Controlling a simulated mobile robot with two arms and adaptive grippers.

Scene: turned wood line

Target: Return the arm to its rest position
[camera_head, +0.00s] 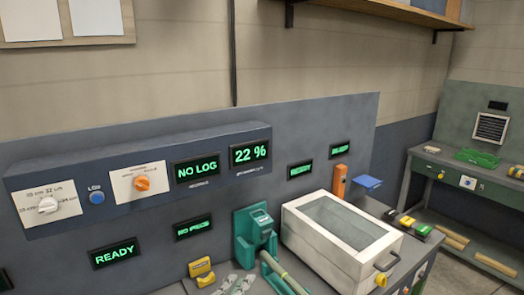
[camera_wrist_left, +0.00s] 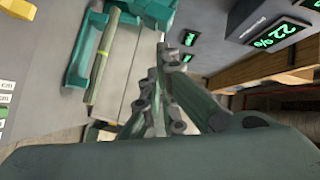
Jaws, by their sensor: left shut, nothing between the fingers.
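My left gripper (camera_head: 238,286) shows at the bottom edge of the head view, only its grey-green fingers in sight, in front of the bench. In the left wrist view the gripper (camera_wrist_left: 165,55) has its fingers drawn together with nothing between them. A teal machine (camera_head: 243,240) stands just behind and to the right of the fingers in the head view. A slim greenish rod (camera_head: 284,272) lies along it. The machine (camera_wrist_left: 82,60) and rod (camera_wrist_left: 104,62) also show in the left wrist view, apart from the fingers. My right gripper is in neither view.
A white box with a glass lid (camera_head: 388,242) stands right of the machine. A yellow block (camera_head: 202,272) is at its left. A blue control panel (camera_head: 90,150) with knobs and displays, reading NO LOG and 22 %, juts from the wall. A green bench (camera_head: 465,180) stands far right.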

